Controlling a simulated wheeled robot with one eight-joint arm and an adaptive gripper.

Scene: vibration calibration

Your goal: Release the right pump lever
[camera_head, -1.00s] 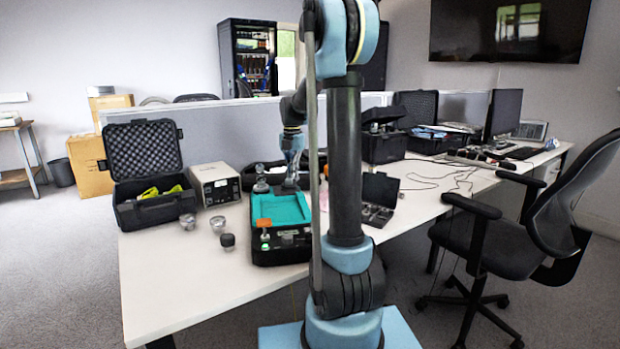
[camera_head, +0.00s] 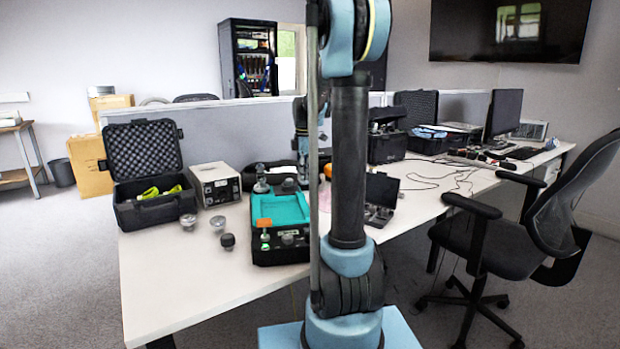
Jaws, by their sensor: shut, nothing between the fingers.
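A black case unit (camera_head: 259,257) with a teal top (camera_head: 278,209) stands on the white table, left of my arm column. A small orange part (camera_head: 264,222) stands upright at its front left. Another small orange part (camera_head: 327,170) shows just right of my arm's rod, behind the unit. I cannot tell which part is the right pump lever. My gripper (camera_head: 303,178) points down behind the unit's back right, shut and empty. It is small and partly hidden by my arm, so contact cannot be judged.
An open black case (camera_head: 150,213) and a white instrument box (camera_head: 214,184) stand left on the table (camera_head: 185,275). Small metal pieces (camera_head: 188,221) lie nearby. A small open case (camera_head: 382,190) and cables lie right. An office chair (camera_head: 500,240) stands at right.

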